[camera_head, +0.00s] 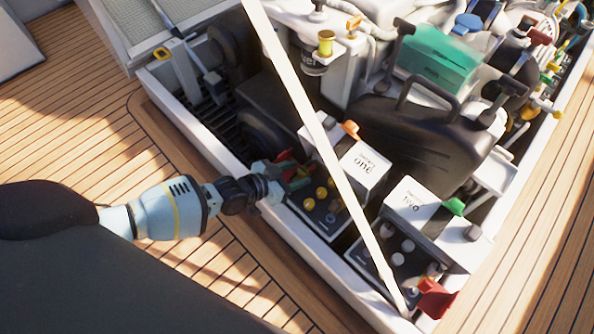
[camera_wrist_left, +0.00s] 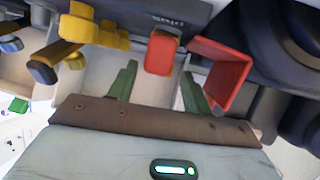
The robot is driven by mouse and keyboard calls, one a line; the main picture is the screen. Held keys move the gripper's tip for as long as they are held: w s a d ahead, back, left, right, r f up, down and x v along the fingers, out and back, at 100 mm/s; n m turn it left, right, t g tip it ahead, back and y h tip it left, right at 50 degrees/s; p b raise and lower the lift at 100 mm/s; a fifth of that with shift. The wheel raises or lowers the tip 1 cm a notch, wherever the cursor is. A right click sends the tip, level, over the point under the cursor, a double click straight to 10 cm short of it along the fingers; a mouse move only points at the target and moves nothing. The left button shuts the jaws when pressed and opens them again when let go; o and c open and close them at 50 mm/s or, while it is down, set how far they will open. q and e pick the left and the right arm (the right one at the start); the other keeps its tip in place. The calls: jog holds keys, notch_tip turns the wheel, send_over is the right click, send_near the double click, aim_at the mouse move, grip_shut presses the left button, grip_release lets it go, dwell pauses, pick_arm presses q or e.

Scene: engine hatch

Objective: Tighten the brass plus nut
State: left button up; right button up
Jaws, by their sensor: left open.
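My left gripper (camera_head: 284,173) reaches over the hatch's left rim to the end of battery one (camera_head: 361,172). In the left wrist view its two green fingers (camera_wrist_left: 158,80) stand open and apart. A red block (camera_wrist_left: 161,53) shows in the gap between the fingertips; I cannot tell whether they touch it. An open red cover (camera_wrist_left: 222,76) stands just right of it, and its red also shows beside the gripper in the head view (camera_head: 285,157). I cannot make out the brass plus nut; the fingers and red parts may hide it. My right gripper is not in view.
Yellow knobs (camera_head: 321,192) sit on battery one close to the gripper. A pale pole (camera_head: 318,133) slants across the hatch. Battery two (camera_head: 412,206) stands to the right, with a red cover (camera_head: 437,298) at its near end. The wooden deck (camera_head: 90,130) at left is clear.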

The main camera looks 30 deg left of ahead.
pick_arm(q)
jog(key=p+v, duration=0.3)
jog(key=v, duration=0.3)
jog(key=shift+s+a+r, duration=0.15)
jog(key=shift+s+r, duration=0.05)
jog(key=shift+s, duration=0.1)
